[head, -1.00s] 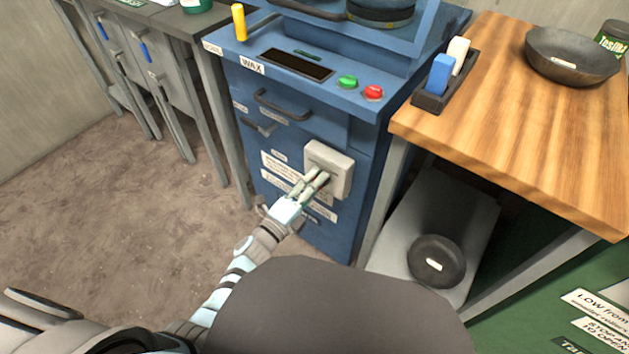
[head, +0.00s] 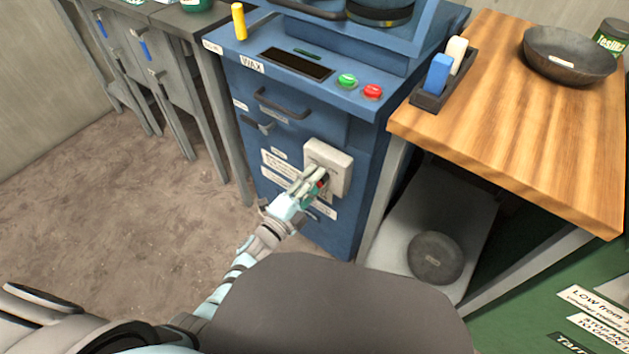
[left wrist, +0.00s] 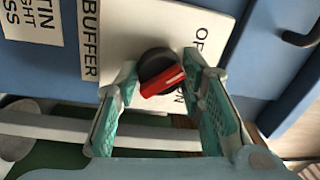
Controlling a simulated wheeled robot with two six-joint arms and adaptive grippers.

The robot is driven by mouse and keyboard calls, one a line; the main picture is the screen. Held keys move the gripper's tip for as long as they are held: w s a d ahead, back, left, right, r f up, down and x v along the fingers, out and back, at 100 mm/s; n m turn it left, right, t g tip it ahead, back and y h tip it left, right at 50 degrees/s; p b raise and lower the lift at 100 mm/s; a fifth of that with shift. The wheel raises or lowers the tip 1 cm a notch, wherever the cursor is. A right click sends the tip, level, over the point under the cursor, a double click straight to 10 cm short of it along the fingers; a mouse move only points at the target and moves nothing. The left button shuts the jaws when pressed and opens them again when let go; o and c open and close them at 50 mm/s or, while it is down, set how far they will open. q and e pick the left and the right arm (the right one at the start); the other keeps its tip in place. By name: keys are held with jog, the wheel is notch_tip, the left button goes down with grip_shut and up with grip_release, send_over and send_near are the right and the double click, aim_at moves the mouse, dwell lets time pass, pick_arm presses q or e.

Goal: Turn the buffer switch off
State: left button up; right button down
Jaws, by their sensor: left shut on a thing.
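The buffer switch is a red and black rotary knob (left wrist: 162,74) on a pale switch box (head: 335,160), fixed to the front of the blue cabinet. In the left wrist view the knob sits between the fingers, beside a label reading BUFFER (left wrist: 90,40). Its red bar is tilted. My left gripper (head: 314,186) is shut on the knob, one finger on each side, and partly hides it in the head view. Some lettering on the box is covered by the knob and fingers. My right gripper is not in view.
The blue cabinet (head: 275,165) has a handle (head: 283,105) above the box and green (head: 347,80) and red (head: 373,91) buttons on top. A wooden table (head: 500,110) with a dark bowl (head: 570,57) stands to the right. The floor (head: 110,205) at left is clear.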

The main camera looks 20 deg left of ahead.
pick_arm(q)
jog(key=o, duration=1.1)
jog(key=shift+o, duration=0.2)
jog(key=v, duration=1.2)
jog(key=shift+f, duration=0.1)
